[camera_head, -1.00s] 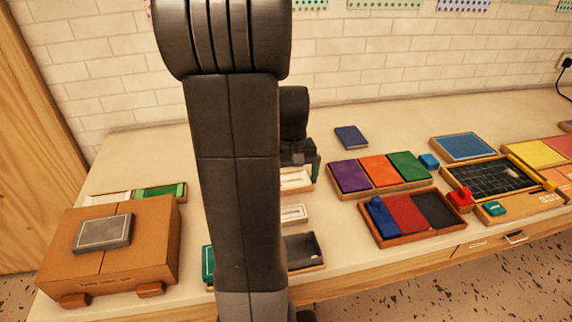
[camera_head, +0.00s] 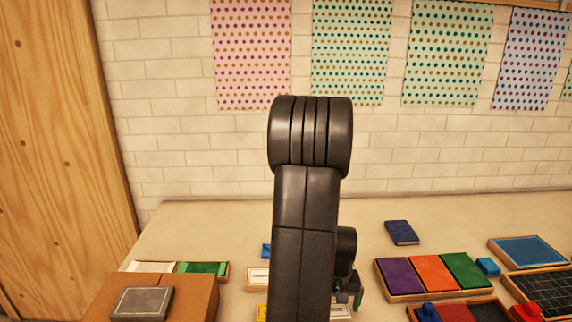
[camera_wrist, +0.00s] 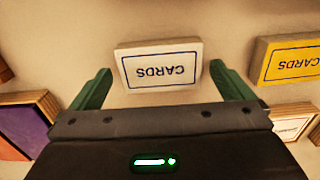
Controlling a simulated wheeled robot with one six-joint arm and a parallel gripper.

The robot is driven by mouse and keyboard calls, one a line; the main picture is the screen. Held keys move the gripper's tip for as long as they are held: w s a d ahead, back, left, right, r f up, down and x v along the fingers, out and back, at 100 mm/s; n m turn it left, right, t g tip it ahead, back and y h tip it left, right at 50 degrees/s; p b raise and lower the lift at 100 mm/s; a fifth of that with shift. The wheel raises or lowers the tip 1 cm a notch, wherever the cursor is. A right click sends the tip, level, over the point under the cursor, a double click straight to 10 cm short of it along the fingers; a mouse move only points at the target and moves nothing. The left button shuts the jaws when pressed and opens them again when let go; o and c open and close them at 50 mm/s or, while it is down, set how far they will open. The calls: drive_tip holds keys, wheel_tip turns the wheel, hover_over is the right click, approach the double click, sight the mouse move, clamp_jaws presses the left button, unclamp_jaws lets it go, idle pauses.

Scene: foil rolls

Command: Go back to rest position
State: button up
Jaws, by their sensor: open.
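My gripper (camera_wrist: 155,88) shows in the wrist view with its two green fingers wide apart and nothing between them. A white card box (camera_wrist: 160,66) with a blue border and the word CARDS lies on the table just beyond the fingertips, apart from them. In the head view my gripper (camera_head: 350,296) is small and partly hidden behind my dark arm, low over the table. My arm stands upright in the middle of the view and hides part of the table.
A yellow card box (camera_wrist: 290,60) lies to the right in the wrist view. A tray of purple, orange and green panels (camera_head: 432,275) and a dark blue book (camera_head: 401,232) are at the right.

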drive_tip(key=shift+s+r, duration=0.1)
drive_tip(key=shift+r, duration=0.3)
drive_tip(key=shift+f, duration=0.1)
drive_tip(key=shift+f, duration=0.6)
wheel_tip(320, 180, up, 12)
wheel_tip(320, 180, down, 13)
drive_tip(key=shift+r, duration=0.15)
wheel_tip(320, 180, up, 10)
drive_tip(key=b, duration=0.3)
